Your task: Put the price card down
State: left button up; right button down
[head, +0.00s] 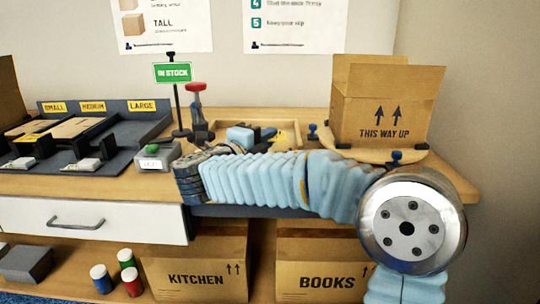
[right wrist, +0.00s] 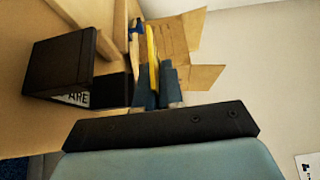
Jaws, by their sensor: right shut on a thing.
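The price card (right wrist: 152,43) is a thin yellow strip, seen edge-on in the right wrist view. My right gripper (right wrist: 157,78) is shut on it, with the card standing out beyond the blue fingertips. In the head view my right arm reaches left across the bench front, and the gripper (head: 268,134) shows small behind the blue sleeve, over the bench top. The card cannot be made out there. I cannot tell whether the card touches anything. My left gripper is in neither view.
An open carton (head: 383,108) marked THIS WAY UP stands on a round board at the right; it also shows in the wrist view (right wrist: 178,38). A dark box (right wrist: 62,62) with a partly hidden label is near the gripper. A green IN STOCK sign (head: 172,73) stands behind the arm.

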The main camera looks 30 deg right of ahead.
jog(key=f, duration=0.3)
jog(key=d+f, duration=0.1)
jog(key=shift+w+d+f, duration=0.1)
jog(key=shift+w+f, duration=0.25)
jog(key=shift+b, duration=0.3)
jog(key=shift+f+b, duration=0.3)
jog(key=c, duration=1.3)
grip_release()
